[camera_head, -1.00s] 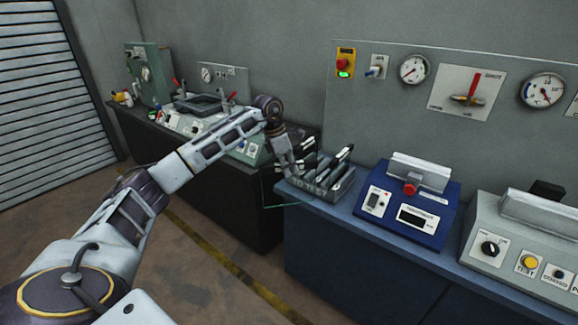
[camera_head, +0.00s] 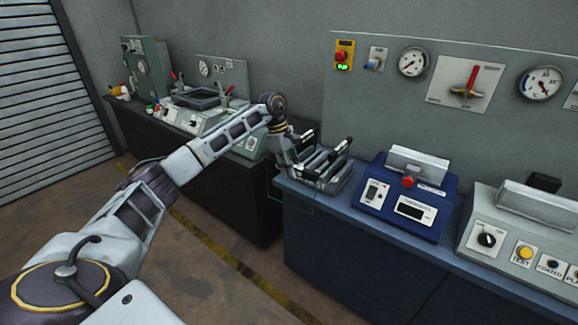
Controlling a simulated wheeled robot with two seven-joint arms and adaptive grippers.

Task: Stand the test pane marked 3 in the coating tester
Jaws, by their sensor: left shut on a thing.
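My left gripper (camera_head: 291,169) is shut on a clear pane (camera_head: 292,200), which shows only as a faint greenish outline at the left front of the grey rack (camera_head: 340,185). I cannot read a mark on the pane, or tell whether it is clear of the rack. The coating tester (camera_head: 515,240) is the light grey unit at the right edge, with a knob, a yellow TEST button and a button labelled COATED. A pale slotted holder (camera_head: 550,208) runs along its top. My right gripper is not in view.
A blue instrument (camera_head: 405,205) with a red knob and pale holder stands between rack and tester on the blue bench (camera_head: 345,225). A gauge panel (camera_head: 440,110) is behind. A dark bench (camera_head: 215,190) with more equipment is at the left.

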